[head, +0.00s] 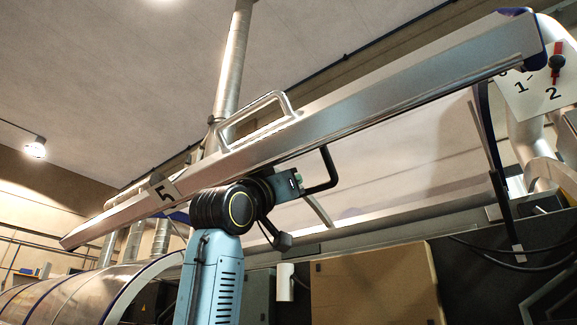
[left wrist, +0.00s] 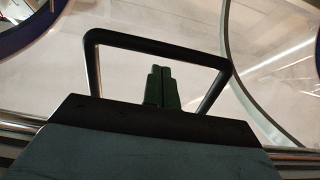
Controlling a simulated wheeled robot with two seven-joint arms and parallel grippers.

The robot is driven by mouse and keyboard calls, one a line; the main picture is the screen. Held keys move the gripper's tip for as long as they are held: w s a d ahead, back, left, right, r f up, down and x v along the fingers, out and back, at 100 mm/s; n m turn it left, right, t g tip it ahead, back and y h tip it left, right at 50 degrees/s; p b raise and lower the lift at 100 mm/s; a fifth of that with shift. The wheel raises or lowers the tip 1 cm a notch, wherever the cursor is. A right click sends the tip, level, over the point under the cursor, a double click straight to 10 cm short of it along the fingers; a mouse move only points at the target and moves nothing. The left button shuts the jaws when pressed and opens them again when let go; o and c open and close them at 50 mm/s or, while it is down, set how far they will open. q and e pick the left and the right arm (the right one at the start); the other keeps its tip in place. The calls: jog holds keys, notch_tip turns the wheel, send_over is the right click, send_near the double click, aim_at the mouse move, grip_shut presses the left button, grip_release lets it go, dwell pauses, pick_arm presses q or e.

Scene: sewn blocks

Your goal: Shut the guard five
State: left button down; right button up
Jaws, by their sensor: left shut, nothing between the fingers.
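Guard five (head: 290,125) is a long metal-edged guard, raised and slanting from lower left to upper right in the head view. It carries a "5" label (head: 163,190) and a silver bar handle (head: 255,115) on its front edge. A pale see-through panel (head: 410,150) extends behind the edge. My left gripper (head: 299,178) is just below and behind the guard's front edge, near the handle but not on it. In the left wrist view its green fingers (left wrist: 161,75) are shut and empty, framed by a black hoop, with clear panel beyond. My right gripper is out of view.
A dial plate with a red pointer (head: 556,62) and numbers is at upper right. A rounded metal cover (head: 60,298) lies at lower left. A brown panel (head: 375,290) and dark machine front stand below. A vertical pipe (head: 233,60) rises behind the guard.

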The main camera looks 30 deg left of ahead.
pick_arm(q)
jog(key=b+v, duration=0.6)
jog(key=v, duration=0.4)
jog(key=shift+b, duration=0.4)
